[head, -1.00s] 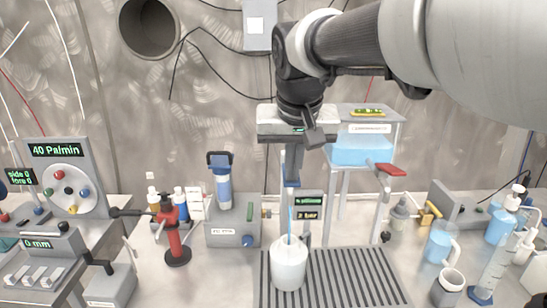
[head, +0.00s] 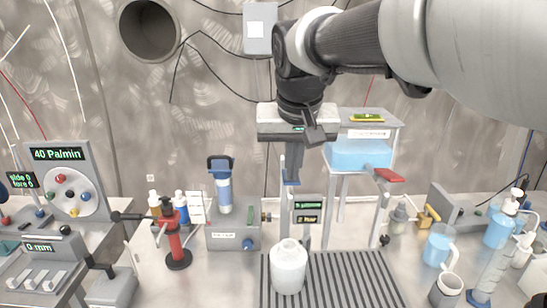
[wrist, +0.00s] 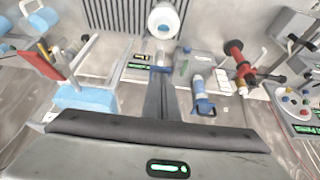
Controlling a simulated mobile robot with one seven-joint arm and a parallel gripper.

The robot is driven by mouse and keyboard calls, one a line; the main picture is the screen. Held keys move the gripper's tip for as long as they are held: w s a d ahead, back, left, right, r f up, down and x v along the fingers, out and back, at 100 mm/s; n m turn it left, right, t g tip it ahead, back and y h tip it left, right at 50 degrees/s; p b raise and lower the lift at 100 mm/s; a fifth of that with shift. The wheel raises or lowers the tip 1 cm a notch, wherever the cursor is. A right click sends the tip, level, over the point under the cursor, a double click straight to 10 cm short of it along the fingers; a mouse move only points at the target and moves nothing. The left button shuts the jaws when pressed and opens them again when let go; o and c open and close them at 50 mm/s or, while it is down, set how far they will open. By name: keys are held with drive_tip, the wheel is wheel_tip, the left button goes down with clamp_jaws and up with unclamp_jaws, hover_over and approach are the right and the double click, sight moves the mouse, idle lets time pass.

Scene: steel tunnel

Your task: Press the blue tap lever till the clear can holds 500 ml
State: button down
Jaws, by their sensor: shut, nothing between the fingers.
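The blue tap lever (head: 291,183) is at the top of a slim tap post above the drip grate. It also shows in the wrist view (wrist: 160,69). My gripper (head: 295,176) is shut and empty, pointing down with its tips right at the lever; I cannot tell whether they touch it. The can (head: 288,268), whitish and translucent, stands upright on the grate under the tap. In the wrist view, blue liquid shows inside the can's round mouth (wrist: 164,20). No stream shows between tap and can. I cannot read a fill level on the can.
A small green-lit display (head: 309,207) stands behind the can; its text is too small to read. A red lever (head: 389,175) sits by the blue tank (head: 361,154) on the right. A red stand (head: 174,240) is left. The grate (head: 350,280) is clear right of the can.

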drive_tip(key=r+p, duration=0.4)
drive_tip(key=r, duration=0.1)
drive_tip(key=shift+w+r+p, duration=0.15)
drive_tip(key=shift+w+p, duration=0.15)
drive_tip(key=shift+w, duration=0.1)
drive_tip(key=w+v, duration=0.1)
drive_tip(key=v, duration=0.7)
drive_tip(key=shift+r+p, duration=0.35)
drive_tip(key=shift+r, duration=0.2)
idle(0.6)
drive_tip(key=w+g, duration=0.2)
drive_tip(key=shift+w+d+r+g+p, duration=0.15)
drive_tip(key=shift+w+r+g+p, duration=0.15)
drive_tip(key=shift+g+p, duration=0.1)
